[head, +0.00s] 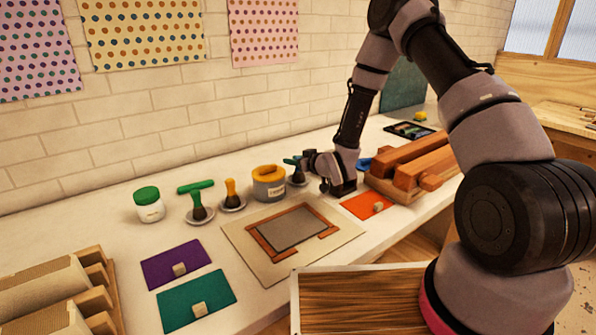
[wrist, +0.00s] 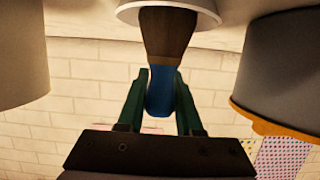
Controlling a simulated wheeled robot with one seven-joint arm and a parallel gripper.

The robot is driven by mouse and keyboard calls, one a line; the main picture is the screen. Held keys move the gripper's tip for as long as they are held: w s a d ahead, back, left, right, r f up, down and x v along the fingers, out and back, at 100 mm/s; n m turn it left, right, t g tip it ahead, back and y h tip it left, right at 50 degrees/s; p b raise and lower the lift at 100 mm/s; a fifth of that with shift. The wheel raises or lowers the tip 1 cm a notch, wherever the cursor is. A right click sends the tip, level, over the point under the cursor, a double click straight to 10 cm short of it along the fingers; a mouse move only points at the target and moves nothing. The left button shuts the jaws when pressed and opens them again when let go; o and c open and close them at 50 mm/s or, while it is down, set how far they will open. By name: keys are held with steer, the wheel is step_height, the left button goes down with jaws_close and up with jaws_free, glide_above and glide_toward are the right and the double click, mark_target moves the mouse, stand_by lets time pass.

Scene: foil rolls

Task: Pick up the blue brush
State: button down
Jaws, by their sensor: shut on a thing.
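The blue brush (wrist: 161,92) stands upright, bristles down, at a small white saucer (wrist: 168,8); the wrist view is upside down. My gripper (wrist: 160,80) is shut on its blue handle, with one green finger on each side. In the head view my gripper (head: 293,161) reaches in from the right, just right of the grey pot. There the brush's dark bristles (head: 298,176) show over the saucer (head: 299,183), and the fingers cover most of the handle. I cannot tell whether the bristles touch the saucer.
A grey pot with a yellow top (head: 269,184) stands close left of my gripper. An orange brush (head: 231,192) and a green brush (head: 198,206) stand on saucers farther left. A framed board (head: 290,228) lies in front. Wooden blocks (head: 415,160) stand right of my forearm.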

steer(key=shift+r, duration=0.1)
step_height(320, 180, up, 10)
stand_by(0.5)
stand_by(1.7)
